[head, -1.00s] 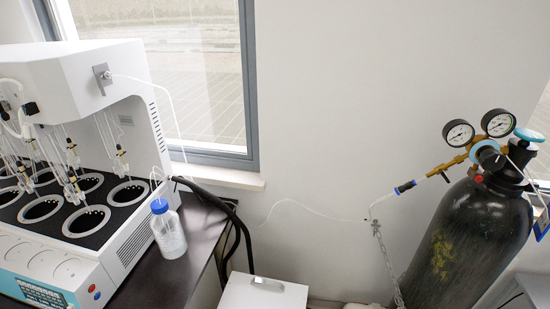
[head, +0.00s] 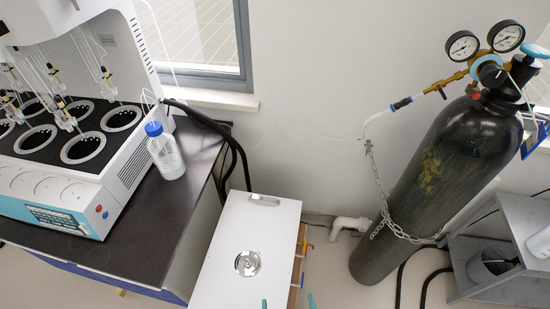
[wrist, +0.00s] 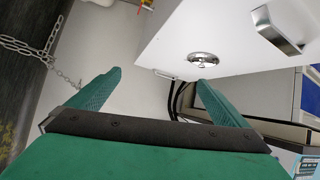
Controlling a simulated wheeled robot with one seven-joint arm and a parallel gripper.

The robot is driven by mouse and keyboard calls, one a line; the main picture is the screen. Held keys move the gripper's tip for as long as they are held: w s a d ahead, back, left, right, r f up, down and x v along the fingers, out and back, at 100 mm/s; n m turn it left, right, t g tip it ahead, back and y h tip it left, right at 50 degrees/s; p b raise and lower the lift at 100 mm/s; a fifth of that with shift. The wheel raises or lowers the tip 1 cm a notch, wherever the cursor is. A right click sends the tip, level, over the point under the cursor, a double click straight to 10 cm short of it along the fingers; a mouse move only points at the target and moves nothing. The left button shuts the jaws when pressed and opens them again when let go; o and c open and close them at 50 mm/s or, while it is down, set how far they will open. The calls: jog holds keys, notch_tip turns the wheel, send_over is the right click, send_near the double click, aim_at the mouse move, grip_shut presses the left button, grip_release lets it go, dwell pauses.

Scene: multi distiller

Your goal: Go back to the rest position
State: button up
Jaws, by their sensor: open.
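My gripper (wrist: 158,77) is open in the wrist view, with its two green fingers spread and nothing between them. In the head view only the tips of my gripper (head: 288,303) show at the bottom edge, by the front right of the white box (head: 225,240). The wrist view also shows the white box (wrist: 225,28) beyond the fingers, with its round metal fitting (wrist: 204,59) and a handle. I cannot tell the exact gap between the fingers and the box.
A black gas cylinder (head: 437,175) with gauges and a chain (head: 385,205) stands at right. A grey shelf (head: 505,275) is beside it. At left, a dark bench (head: 165,225) holds the distiller (head: 125,165) and a blue-capped bottle (head: 167,155). Some floor is clear between box and cylinder.

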jog(key=s+a+r+m+t, duration=0.2)
jog(key=s+a+r+t, duration=0.1)
jog(key=s+r, duration=0.6)
notch_tip(320, 180, up, 5)
jog(key=shift+s+a+f+t, duration=0.2)
jog(key=shift+s+a+t, duration=0.15)
jog(key=shift+t, duration=0.15)
jog(key=shift+c, duration=0.5)
